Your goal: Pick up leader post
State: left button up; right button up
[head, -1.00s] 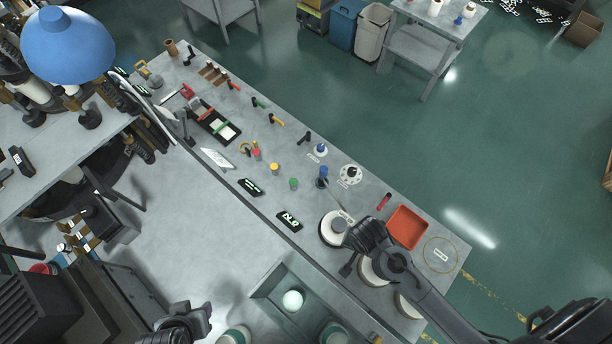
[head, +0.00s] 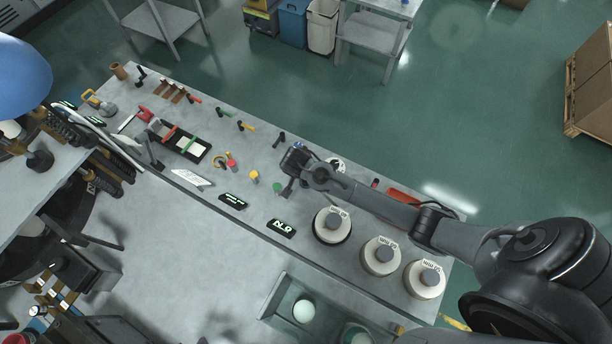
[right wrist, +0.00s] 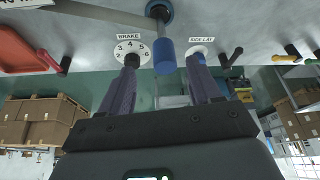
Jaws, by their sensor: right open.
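A blue post with a cylindrical top (right wrist: 165,55), which I take for the leader post, stands on the bench and shows between my right fingers in the right wrist view. My right gripper (right wrist: 163,62) is open, with one finger on each side of the post. I see a gap on both sides and cannot tell any contact. In the head view my right gripper (head: 291,170) is over the far part of the bench and hides the post. My left gripper is not in view.
The numbered brake dial (right wrist: 131,49) and side lay label (right wrist: 202,40) are close to the fingers. White round weights (head: 332,225) stand on the bench at right.

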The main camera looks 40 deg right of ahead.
jog(key=shift+w+p+x, duration=0.2)
jog(key=shift+x, duration=1.05)
jog(key=shift+w+p+x, duration=0.2)
jog(key=shift+x, duration=1)
jog(key=shift+d+f, duration=0.2)
jog(key=shift+f, duration=0.2)
grip_shut()
jog(key=shift+w+r, duration=0.1)
